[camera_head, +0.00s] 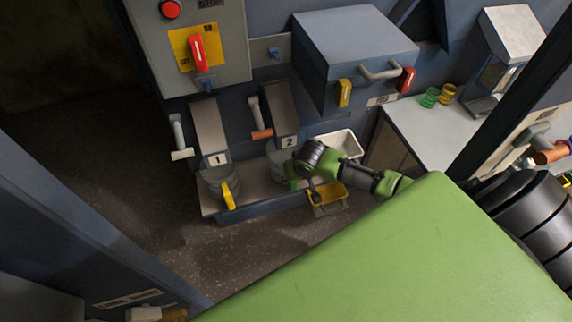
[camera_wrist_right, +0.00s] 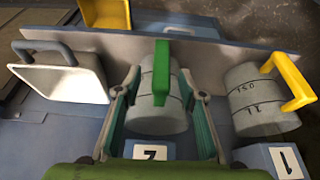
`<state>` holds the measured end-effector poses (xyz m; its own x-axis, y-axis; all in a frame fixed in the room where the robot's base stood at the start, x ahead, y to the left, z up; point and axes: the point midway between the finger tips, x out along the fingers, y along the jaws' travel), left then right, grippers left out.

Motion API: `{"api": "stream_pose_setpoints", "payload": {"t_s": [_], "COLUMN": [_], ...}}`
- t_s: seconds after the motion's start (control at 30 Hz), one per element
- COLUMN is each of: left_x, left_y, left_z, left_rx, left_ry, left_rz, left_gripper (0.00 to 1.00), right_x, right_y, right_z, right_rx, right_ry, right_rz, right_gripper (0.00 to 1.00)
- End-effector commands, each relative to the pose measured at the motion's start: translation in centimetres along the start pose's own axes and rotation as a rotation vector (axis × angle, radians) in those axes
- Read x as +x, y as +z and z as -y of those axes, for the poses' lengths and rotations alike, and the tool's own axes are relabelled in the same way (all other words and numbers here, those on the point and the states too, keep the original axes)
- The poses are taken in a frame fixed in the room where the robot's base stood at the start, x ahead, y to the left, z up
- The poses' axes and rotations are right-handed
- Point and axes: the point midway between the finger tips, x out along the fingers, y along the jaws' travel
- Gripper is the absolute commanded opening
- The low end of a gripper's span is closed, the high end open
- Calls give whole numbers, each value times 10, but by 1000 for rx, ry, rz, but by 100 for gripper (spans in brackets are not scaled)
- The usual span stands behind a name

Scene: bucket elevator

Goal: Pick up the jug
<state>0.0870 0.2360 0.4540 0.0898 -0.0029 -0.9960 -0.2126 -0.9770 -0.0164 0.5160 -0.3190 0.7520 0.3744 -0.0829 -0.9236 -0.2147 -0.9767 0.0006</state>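Two grey jugs stand on a low ledge under the numbered chutes. The jug with a green handle (camera_wrist_right: 160,92) is at chute 2; in the head view its body (camera_head: 279,160) is partly hidden by my right arm. The jug with a yellow handle (camera_wrist_right: 256,98) is at chute 1, also in the head view (camera_head: 214,180). My right gripper (camera_wrist_right: 161,76) is open, its fingers on either side of the green-handled jug. I cannot tell whether either finger touches it. My left gripper is not in view.
A white container with a grey handle (camera_wrist_right: 60,78) stands beside the green-handled jug. A yellow container (camera_head: 327,193) is in front of the ledge. A raised ledge edge (camera_wrist_right: 230,49) runs past the jugs. Open floor (camera_head: 180,240) lies in front.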

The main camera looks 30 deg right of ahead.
Motion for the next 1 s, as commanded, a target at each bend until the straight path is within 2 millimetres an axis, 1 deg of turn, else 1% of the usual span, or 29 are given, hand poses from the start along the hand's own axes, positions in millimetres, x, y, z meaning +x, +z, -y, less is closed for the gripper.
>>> {"api": "stream_pose_setpoints", "payload": {"t_s": [0.13,0.27,0.4,0.6,0.67,0.7,0.73,0.77,1.0], "left_x": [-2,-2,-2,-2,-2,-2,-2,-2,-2], "left_y": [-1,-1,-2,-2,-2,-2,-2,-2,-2], "left_z": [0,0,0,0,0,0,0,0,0], "left_rx": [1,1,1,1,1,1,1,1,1], "left_ry": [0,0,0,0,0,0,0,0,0], "left_rz": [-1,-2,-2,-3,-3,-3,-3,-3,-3], "left_gripper": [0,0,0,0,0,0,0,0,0], "right_x": [18,30,34,34,34,34,34,34,33], "right_y": [-2,-2,-1,-1,-1,-1,-1,-1,-2], "right_z": [2,2,2,2,2,2,2,2,2], "right_rx": [0,0,0,-1,-1,-1,-1,-1,0], "right_ry": [1,0,-1,-1,-1,-1,-1,-1,-1], "right_rz": [2,1,0,0,0,0,0,0,-1], "right_gripper": [37,37,37,37,22,11,3,0,0]}}
